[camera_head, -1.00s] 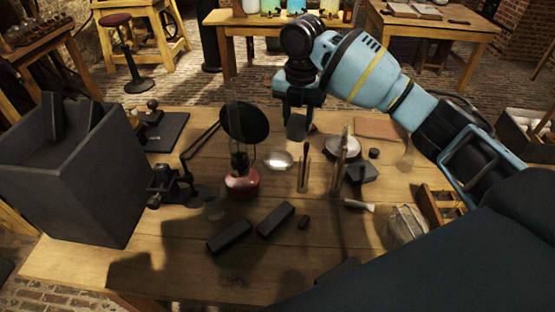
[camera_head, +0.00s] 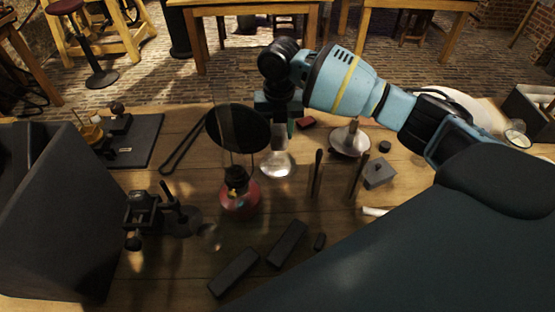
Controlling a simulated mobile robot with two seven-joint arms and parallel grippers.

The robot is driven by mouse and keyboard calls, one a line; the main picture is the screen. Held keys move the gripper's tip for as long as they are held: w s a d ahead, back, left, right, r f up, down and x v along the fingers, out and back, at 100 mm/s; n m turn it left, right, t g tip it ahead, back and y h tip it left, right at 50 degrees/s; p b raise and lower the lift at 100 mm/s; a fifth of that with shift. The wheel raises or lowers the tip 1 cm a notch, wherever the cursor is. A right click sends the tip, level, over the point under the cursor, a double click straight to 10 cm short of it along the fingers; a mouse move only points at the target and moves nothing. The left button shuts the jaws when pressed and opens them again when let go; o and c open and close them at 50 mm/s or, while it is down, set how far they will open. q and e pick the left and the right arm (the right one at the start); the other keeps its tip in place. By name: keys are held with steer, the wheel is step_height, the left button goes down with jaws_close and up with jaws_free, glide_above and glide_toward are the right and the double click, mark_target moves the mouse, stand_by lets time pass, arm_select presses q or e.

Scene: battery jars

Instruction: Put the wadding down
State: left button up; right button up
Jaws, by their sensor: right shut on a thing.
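My right gripper (camera_head: 281,124) hangs from the blue arm, over the far middle of the workbench, pointing down. It is shut on the wadding, but the wadding is small and hard to make out between the dark fingers. I cannot tell whether the wadding touches the dish or the bench. My left gripper is not in view.
A red-based lamp (camera_head: 239,197) stands near the disc. Two upright rods, a grey block (camera_head: 379,173) and a round pale dish (camera_head: 349,141) stand to the right. Two dark bars (camera_head: 287,243) lie in front. A large dark box (camera_head: 60,215) fills the left.

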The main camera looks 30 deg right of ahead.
mark_target(278, 128)
steer(key=f, duration=0.3)
steer(key=shift+w+f, duration=0.1)
steer(key=shift+w, duration=0.1)
steer(key=shift+f, duration=2.85)
steer(key=shift+f, duration=0.2)
steer(key=o, duration=0.9)
steer(key=shift+r, duration=0.1)
step_height(278, 128, up, 12)
steer(key=shift+r, duration=0.1)
steer(key=shift+s, duration=0.1)
